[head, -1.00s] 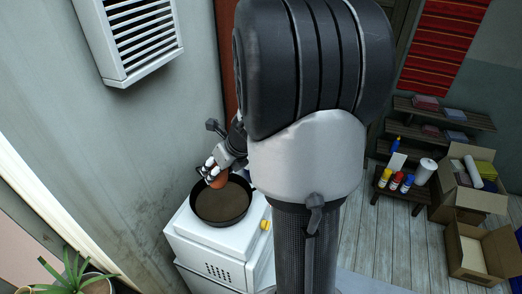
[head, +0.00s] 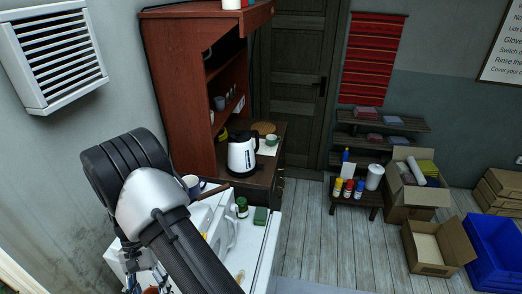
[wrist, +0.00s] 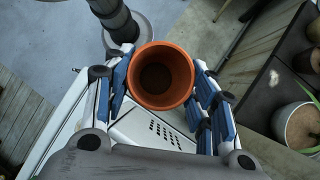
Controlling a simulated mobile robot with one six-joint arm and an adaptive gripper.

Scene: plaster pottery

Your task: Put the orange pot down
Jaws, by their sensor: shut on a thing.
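The orange pot (wrist: 160,75) is upright between the two blue-padded fingers of my gripper (wrist: 160,92) in the wrist view. The fingers are closed against its sides, and I look down into its open mouth. A white appliance with a slotted vent (wrist: 150,132) lies below it; the gap between them is hard to judge. In the head view my gripper is at the bottom left edge, largely cut off, and only a sliver of orange shows there.
A white counter (head: 254,262) holds a green jar (head: 242,207) and a green block (head: 261,216). A kettle (head: 242,155) stands on a wooden cabinet behind. In the wrist view a plant pot (wrist: 298,126) stands at the right. Open floor (head: 325,232) lies right of the counter.

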